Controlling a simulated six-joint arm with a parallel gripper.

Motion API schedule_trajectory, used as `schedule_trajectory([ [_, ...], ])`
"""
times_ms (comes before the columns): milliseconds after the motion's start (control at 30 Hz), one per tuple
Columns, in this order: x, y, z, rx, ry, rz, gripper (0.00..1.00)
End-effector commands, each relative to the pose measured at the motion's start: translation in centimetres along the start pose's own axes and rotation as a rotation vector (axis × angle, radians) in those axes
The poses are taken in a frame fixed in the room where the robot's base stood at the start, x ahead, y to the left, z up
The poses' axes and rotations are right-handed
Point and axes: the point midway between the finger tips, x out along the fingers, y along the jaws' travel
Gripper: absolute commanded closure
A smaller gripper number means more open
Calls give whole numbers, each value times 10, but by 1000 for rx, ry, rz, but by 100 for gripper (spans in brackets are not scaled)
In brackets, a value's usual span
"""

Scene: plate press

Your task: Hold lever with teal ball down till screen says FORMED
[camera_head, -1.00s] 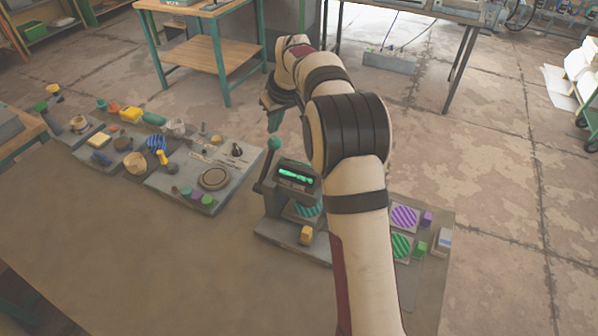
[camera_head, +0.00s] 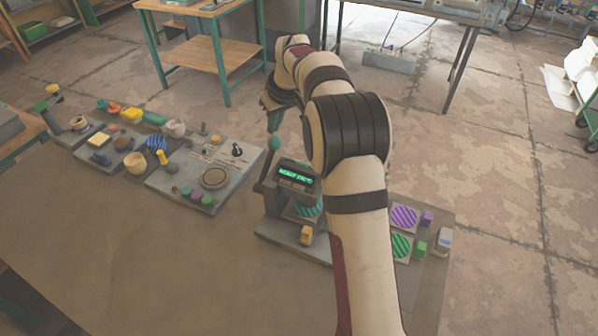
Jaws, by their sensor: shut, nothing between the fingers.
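The press (camera_head: 290,205) stands on a grey base left of my arm. Its lever (camera_head: 265,170) rises on the left side, tipped by a teal ball (camera_head: 274,143). The lever stands up, leaning slightly right. The screen (camera_head: 297,175) on the press head shows green text, too small to read surely. A teal striped plate (camera_head: 308,209) lies under the head, partly hidden by my arm. My gripper (camera_head: 274,122) is shut and empty, pointing down just above the teal ball. I cannot tell whether it touches the ball.
A yellow block (camera_head: 307,235) sits on the press base. Purple (camera_head: 403,216) and green (camera_head: 401,246) striped plates lie right of my arm. A grey panel (camera_head: 190,190) with knobs and a round dial lies left. The table front (camera_head: 130,250) is clear.

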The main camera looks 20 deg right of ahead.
Motion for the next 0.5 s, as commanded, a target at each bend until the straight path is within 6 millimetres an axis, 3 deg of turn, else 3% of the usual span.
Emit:
schedule_trajectory([
  [500, 7, 0, 3, 0, -1, -1, 100],
])
